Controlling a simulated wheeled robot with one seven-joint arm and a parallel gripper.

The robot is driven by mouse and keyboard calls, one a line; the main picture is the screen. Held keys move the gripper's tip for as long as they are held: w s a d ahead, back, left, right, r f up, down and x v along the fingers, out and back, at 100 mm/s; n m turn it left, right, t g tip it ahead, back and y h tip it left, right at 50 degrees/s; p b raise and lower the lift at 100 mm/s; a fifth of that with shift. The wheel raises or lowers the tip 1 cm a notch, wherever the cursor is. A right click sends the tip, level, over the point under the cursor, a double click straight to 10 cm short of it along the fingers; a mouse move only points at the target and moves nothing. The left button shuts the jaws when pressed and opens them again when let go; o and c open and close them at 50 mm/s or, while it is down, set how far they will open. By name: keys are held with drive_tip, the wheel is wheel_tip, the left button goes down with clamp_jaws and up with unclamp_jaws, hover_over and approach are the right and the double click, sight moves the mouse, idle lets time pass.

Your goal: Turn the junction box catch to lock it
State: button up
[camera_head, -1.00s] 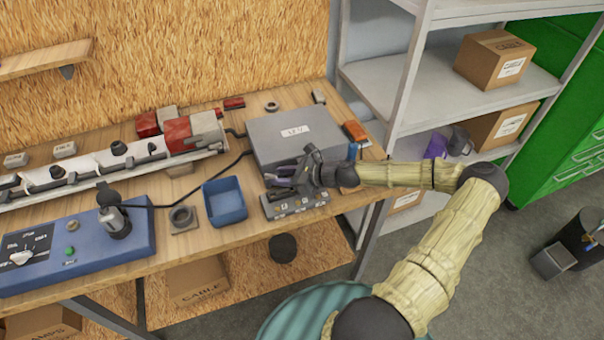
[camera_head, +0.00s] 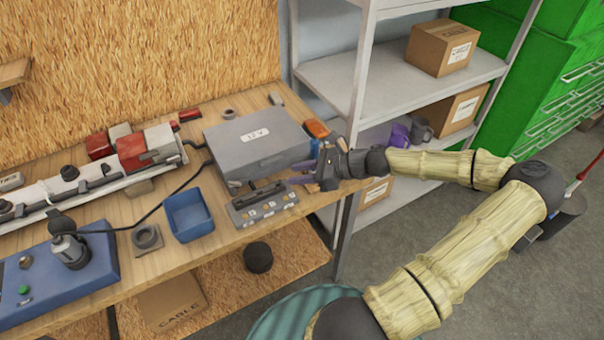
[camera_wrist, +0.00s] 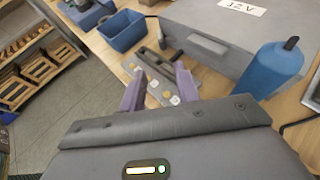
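The junction box is probably the grey box (camera_head: 250,150) labelled 12V, lying at the right end of the bench with its lid down. In the wrist view its front face (camera_wrist: 225,62) carries a small grey tab (camera_wrist: 207,43), which may be the catch; its angle is unclear. My gripper (camera_head: 294,181) is at the box's front right corner. In the wrist view its two purple fingers (camera_wrist: 160,86) are apart with nothing held. They point over a grey panel (camera_wrist: 165,75) with round buttons and a dark handle, in front of the box.
A blue cylinder (camera_wrist: 270,70) with a black top stands close right of my gripper. A blue tray (camera_head: 189,216) and a square ring part (camera_head: 147,238) lie to the left. An orange item (camera_head: 317,128) sits behind the cylinder. A metal shelf (camera_head: 366,85) rises at the right.

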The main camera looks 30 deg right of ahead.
drive_tip(key=shift+s+d, duration=0.1)
drive_tip(key=c, duration=0.5)
drive_tip(key=a+f+n+g, duration=0.1)
drive_tip(key=a, duration=0.1)
drive_tip(key=s+a+f+n+g, duration=0.1)
drive_tip(key=a+f+n+g, duration=0.1)
drive_tip(key=s+a+f+n+g+h, duration=0.1)
drive_tip(key=a+n, duration=0.1)
drive_tip(key=a, duration=0.1)
drive_tip(key=shift+a+f+g, duration=0.1)
drive_tip(key=shift+f+g, duration=0.15)
drive_tip(key=shift+g, duration=0.05)
clamp_jaws()
drive_tip(key=s+a+f+n+g+h, duration=0.2)
drive_tip(key=s+a+n+g+h, duration=0.25)
drive_tip(key=n, duration=0.25)
drive_tip(key=s+a+r+n+t+h, duration=0.1)
drive_tip(key=s+r+n+h, duration=0.1)
drive_tip(key=r+n, duration=0.4)
drive_tip(key=s+a+r+n+t+h, duration=0.1)
drive_tip(key=s+r+n+t+h, duration=0.1)
drive_tip(key=r+n, duration=0.4)
drive_tip(key=shift+s+a+r+n+h, duration=0.25)
drive_tip(key=shift+s+n+h, duration=0.25)
drive_tip(key=shift+n, duration=0.4)
drive_tip(key=shift+f, duration=0.1)
